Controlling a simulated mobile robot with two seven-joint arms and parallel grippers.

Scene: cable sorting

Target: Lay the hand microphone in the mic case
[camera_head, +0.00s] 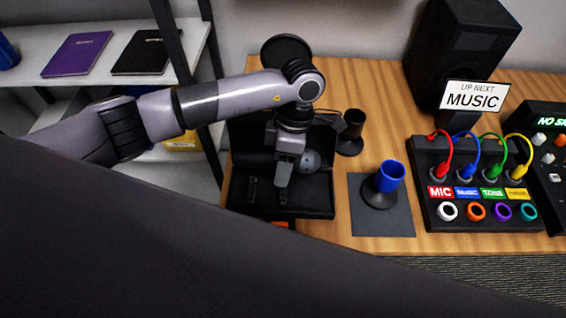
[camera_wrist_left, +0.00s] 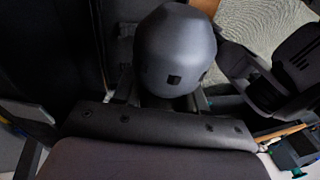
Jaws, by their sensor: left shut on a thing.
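The mic case (camera_head: 322,200) is a black open box at the left end of the wooden table, with its lid raised at the back. My left gripper (camera_head: 284,178) points down over the case and is shut on the hand microphone, whose round grey head (camera_head: 311,160) shows just right of the fingers. The microphone head fills the upper middle of the left wrist view (camera_wrist_left: 175,50). Its handle is mostly hidden, and I cannot tell whether it touches the case floor. My right gripper is not in view.
A blue cup-shaped holder (camera_head: 390,176) stands on a grey mat (camera_head: 400,222) right of the case. A black holder (camera_head: 352,130) stands behind it. Further right are a panel with coloured cables (camera_head: 425,170), a speaker (camera_head: 460,50) and a MUSIC sign (camera_head: 474,96). Shelves stand left.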

